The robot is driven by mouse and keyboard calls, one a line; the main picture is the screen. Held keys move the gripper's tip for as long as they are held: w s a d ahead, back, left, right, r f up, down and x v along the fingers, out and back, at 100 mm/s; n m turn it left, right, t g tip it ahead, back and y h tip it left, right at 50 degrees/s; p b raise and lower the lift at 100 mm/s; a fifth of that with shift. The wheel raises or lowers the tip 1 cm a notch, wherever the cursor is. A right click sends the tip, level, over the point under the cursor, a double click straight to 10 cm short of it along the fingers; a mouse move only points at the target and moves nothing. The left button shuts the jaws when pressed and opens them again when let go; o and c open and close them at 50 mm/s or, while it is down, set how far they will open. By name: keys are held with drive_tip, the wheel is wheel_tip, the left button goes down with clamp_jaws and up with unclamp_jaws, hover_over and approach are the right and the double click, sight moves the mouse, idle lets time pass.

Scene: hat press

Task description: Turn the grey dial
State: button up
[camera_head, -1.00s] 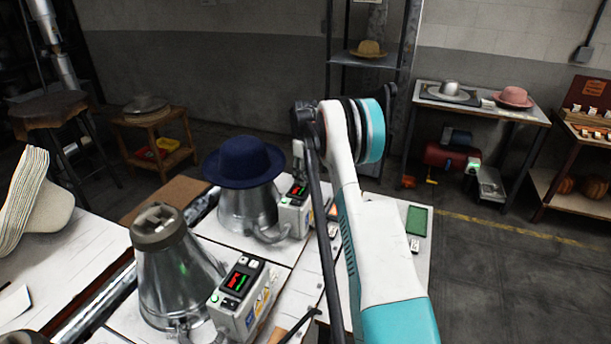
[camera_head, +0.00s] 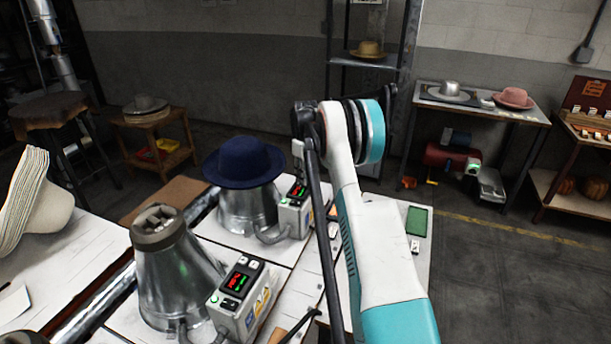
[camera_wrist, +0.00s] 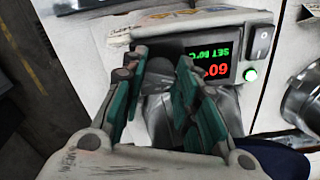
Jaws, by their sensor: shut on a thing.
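In the wrist view a dark grey dial (camera_wrist: 160,76) sits on the front of a white control box (camera_wrist: 215,17), beside its display. My gripper (camera_wrist: 163,60) has its teal-padded fingers on both sides of the dial and is shut on it. The fingers cover the dial's sides and part of the display (camera_wrist: 222,65), which appears upside down with green and red digits. In the head view this control box (camera_head: 293,218) stands beside the press with the navy hat (camera_head: 243,160). My arm hides the gripper and dial there.
A lit green button (camera_wrist: 250,74) and a switch (camera_wrist: 262,42) lie close to the display. A second press (camera_head: 175,275) with its own control box (camera_head: 238,298) stands nearer. Stacked pale hats (camera_head: 40,200) are at the left. Floor to the right is mostly clear.

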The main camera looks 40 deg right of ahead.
drive_tip(key=m, duration=0.5)
drive_tip(key=shift+a, duration=0.1)
drive_tip(key=m, duration=0.5)
drive_tip(key=shift+b, duration=0.4)
drive_tip(key=shift+m, duration=0.3)
drive_tip(key=o, duration=1.1)
drive_tip(key=shift+c, duration=0.2)
drive_tip(key=shift+r, duration=0.1)
wheel_tip(320, 180, up, 12)
drive_tip(key=shift+a, duration=0.1)
